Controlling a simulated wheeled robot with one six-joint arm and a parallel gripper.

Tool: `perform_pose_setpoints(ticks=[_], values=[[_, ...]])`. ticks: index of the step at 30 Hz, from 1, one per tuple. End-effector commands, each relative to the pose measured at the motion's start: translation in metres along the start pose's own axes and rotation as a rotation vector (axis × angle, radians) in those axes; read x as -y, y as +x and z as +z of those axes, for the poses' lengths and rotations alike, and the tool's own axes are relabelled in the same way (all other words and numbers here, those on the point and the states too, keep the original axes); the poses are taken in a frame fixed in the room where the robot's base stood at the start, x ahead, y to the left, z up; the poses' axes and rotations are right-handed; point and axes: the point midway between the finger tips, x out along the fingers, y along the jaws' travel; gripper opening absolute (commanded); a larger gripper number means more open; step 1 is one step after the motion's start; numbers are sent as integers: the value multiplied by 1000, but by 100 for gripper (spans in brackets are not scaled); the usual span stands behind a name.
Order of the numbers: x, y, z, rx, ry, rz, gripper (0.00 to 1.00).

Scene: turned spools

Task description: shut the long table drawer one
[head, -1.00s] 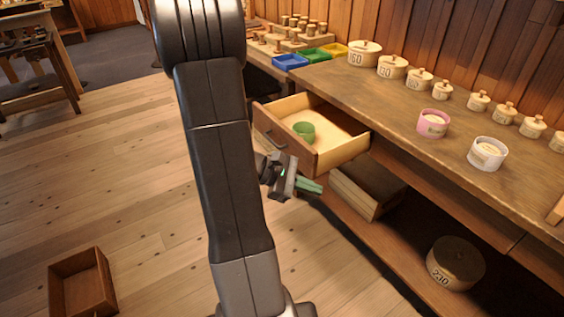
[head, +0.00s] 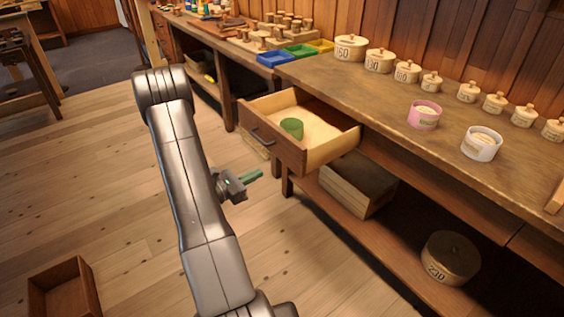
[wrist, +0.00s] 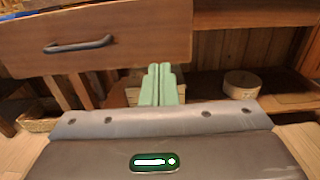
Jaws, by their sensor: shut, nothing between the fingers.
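The long table drawer (head: 278,145) stands pulled out from under the table top, with a green cup (head: 292,127) inside it. Its dark handle (head: 262,138) is on the front panel. In the wrist view the drawer front (wrist: 130,30) fills the upper left, with the handle (wrist: 78,46) at its left. My gripper (head: 250,176) is shut and empty, below and in front of the drawer, apart from it. In the wrist view the green fingertips (wrist: 158,85) lie together, just below the drawer's lower edge toward its right end.
The long table (head: 400,105) carries several lidded round boxes, a pink cup (head: 424,114) and a white cup (head: 481,143). A wooden box (head: 355,183) and a round box marked 230 (head: 450,258) sit on its lower shelf. An open box (head: 65,292) lies on the floor at left. Floor between is clear.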

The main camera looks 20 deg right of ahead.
Motion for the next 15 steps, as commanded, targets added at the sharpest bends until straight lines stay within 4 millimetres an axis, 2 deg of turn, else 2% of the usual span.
perform_pose_setpoints(ticks=[15], values=[[2,88,0,-1,3,-5,0]])
